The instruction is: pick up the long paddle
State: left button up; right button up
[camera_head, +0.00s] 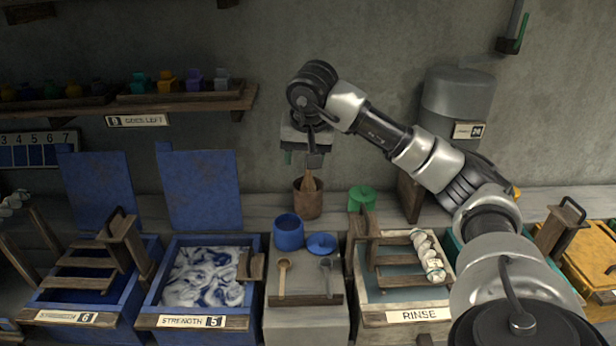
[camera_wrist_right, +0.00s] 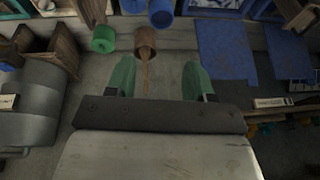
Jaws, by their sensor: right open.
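The long paddle (camera_head: 308,181) is a wooden stick standing in a brown pot (camera_head: 307,203) on the back ledge. Its upper part rises out of the pot, and its lower end is hidden inside. My right gripper (camera_head: 303,160) is above the paddle and the pot, apart from them as far as I can tell. In the right wrist view the green fingers of my right gripper (camera_wrist_right: 157,80) are spread wide and empty. The paddle (camera_wrist_right: 147,76) shows between them, beyond the fingertips, with the pot (camera_wrist_right: 146,41) behind. My left gripper is not in view.
A green container (camera_head: 362,198) stands right of the pot, and a blue cup (camera_head: 288,232) stands in front. Two small spoons (camera_head: 283,278) lie on the centre stand. Vats (camera_head: 205,322) line both sides. A loaded wall shelf (camera_head: 185,105) is at upper left.

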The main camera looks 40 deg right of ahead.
aim_at(308, 186)
jog(key=i+l, duration=0.45)
jog(key=l, duration=0.15)
jog(key=i+l, duration=0.5)
jog(key=l, duration=0.1)
